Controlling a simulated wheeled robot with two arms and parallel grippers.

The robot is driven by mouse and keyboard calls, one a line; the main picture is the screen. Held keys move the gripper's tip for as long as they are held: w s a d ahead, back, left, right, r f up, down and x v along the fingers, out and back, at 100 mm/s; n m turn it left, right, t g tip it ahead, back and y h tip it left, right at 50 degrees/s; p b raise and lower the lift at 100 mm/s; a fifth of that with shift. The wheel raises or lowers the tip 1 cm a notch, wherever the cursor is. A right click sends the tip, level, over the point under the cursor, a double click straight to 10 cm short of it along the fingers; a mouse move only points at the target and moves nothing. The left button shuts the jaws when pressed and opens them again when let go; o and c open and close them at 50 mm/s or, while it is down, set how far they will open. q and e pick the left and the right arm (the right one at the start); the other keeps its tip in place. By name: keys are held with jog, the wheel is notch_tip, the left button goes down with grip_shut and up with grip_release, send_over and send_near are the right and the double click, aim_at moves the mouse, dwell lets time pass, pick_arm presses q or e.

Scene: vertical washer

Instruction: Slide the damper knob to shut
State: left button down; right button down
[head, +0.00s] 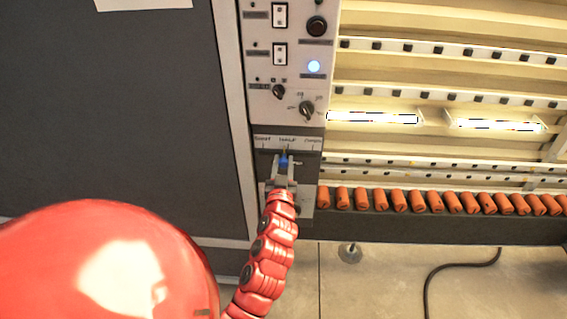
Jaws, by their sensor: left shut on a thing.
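The damper knob (283,161) is small and blue. It sits on a slider below a white scale strip (290,142) on the control panel. The strip has a label at its left that seems to read shut, one in the middle, and one at its right that seems to read open. The knob stands near the middle label. My left gripper (283,166) is at the knob, its fingers shut around it, and partly hides it and the slot. My right gripper is not in view.
Above the strip, the panel (262,108) carries rotary knobs (307,109), white switches (280,15) and a lit blue button (314,66). A dark cabinet wall (110,110) stands left. Orange rollers (440,202) and lit tubes (375,118) are right. A black cable (440,267) lies on the floor.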

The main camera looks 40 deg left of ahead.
aim_at(263, 153)
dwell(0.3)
pick_arm(q)
jog(key=s+a, duration=0.1)
jog(key=s+a+p, duration=0.1)
jog(key=a, duration=0.1)
jog(key=s+a, duration=0.1)
jog(key=a, duration=0.1)
jog(key=shift+s+a, duration=0.15)
jog(key=shift+a, duration=0.1)
jog(key=shift+d, duration=0.15)
jog(key=c, duration=0.5)
grip_release()
jog(key=shift+c, duration=0.2)
